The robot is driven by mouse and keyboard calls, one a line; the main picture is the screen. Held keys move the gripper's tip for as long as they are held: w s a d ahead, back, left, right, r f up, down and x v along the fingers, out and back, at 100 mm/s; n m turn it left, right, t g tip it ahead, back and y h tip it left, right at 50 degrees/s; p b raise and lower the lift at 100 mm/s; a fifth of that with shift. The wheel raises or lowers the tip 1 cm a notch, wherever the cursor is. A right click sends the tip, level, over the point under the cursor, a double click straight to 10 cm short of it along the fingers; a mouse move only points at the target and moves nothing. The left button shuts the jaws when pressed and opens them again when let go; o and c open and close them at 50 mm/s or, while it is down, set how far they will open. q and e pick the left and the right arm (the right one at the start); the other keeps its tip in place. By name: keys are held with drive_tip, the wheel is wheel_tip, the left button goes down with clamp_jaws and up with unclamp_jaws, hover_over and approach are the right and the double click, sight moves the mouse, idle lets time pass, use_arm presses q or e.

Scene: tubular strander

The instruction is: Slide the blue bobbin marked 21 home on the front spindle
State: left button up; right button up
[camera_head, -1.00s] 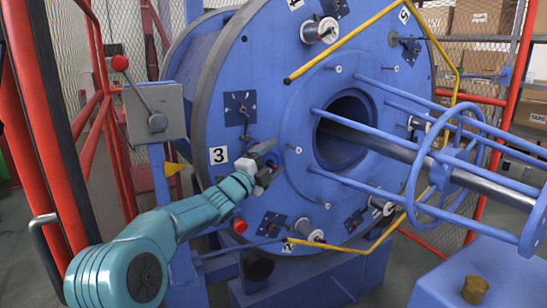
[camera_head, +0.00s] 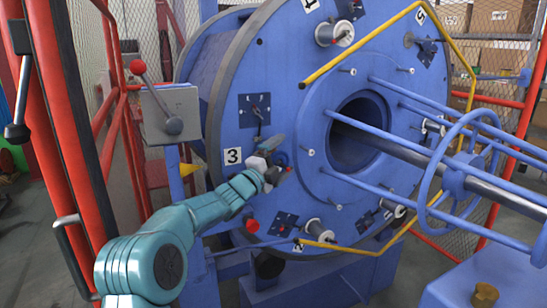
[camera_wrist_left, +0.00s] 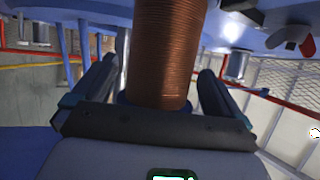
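A bobbin wound with copper-coloured wire (camera_wrist_left: 158,50) stands between my left gripper's fingers in the wrist view. Its near end has a blue flange (camera_wrist_left: 124,99); no number can be read on it. My left gripper (camera_wrist_left: 160,75) looks open, with a gap visible on each side of the winding. In the head view the left gripper (camera_head: 277,163) is at the blue disc face (camera_head: 300,100), right of the "3" label. A blue round end (camera_head: 281,158) shows between its fingers. The spindle itself is hidden. My right gripper is in neither view.
Yellow bent bars (camera_head: 362,48) cross in front of the disc. Blue rods and a ring guard (camera_head: 440,190) surround the central shaft at right. A grey box with a red-knobbed lever (camera_head: 168,112) stands left of the disc. Red posts (camera_head: 75,110) rise further left.

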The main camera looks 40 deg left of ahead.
use_arm(q)
drive_tip(key=shift+w+f, duration=0.1)
drive_tip(key=shift+f, duration=0.15)
drive_tip(key=shift+r, duration=0.1)
drive_tip(key=shift+b+v, duration=0.8)
drive_tip(key=shift+b, duration=0.1)
drive_tip(key=b+v, duration=0.5)
drive_tip(key=v, duration=0.2)
drive_tip(key=shift+b, duration=0.3)
